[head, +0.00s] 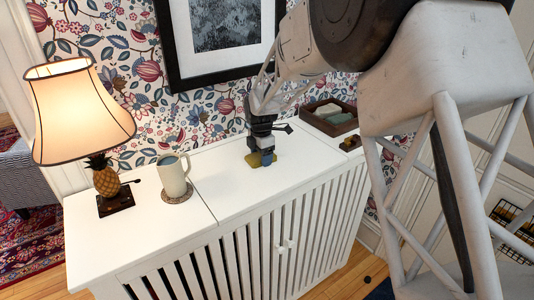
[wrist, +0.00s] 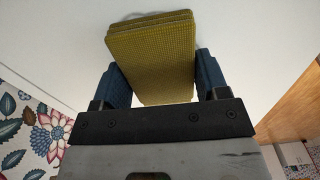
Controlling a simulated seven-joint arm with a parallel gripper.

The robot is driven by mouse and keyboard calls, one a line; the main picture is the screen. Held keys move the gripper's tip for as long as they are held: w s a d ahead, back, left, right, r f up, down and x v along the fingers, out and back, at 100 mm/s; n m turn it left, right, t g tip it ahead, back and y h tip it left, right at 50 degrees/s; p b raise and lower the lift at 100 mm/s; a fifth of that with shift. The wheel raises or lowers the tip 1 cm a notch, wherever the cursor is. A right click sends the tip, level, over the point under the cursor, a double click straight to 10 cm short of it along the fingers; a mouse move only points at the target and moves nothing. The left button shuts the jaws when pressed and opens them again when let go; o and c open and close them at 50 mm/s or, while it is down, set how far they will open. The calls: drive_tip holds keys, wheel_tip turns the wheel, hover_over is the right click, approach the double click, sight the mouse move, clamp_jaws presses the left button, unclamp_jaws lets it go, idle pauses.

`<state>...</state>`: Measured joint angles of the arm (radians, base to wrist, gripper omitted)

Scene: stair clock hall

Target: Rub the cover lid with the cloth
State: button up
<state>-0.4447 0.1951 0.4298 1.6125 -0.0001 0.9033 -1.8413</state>
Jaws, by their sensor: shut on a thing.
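The cover lid (head: 215,165) is the white flat top of a slatted white cabinet in the head view, with a seam across it left of my gripper. The lid also fills the background of the wrist view (wrist: 250,40). The cloth (head: 254,160) is a folded olive-yellow textured pad; it also shows large in the wrist view (wrist: 150,50). My gripper (head: 263,150) points down over the middle of the lid, shut on the cloth with one blue finger on each side. The cloth is at the lid's surface; I cannot tell whether it presses on it.
A lit lamp (head: 82,110) with a pineapple base and a cream mug (head: 173,176) on a coaster (head: 178,196) stand at the left. A brown tray (head: 317,125) holding cloth-like items sits at the back right. A framed picture (head: 181,70) hangs behind. The lid around my gripper is clear.

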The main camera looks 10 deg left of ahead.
sight(253, 158)
drive_tip(key=shift+s+a, duration=1.15)
drive_tip(key=shift+s, duration=0.05)
drive_tip(key=shift+r, duration=4.15)
drive_tip(key=shift+w+f, duration=0.1)
drive_tip(key=shift+f, duration=0.05)
drive_tip(key=shift+f, duration=0.15)
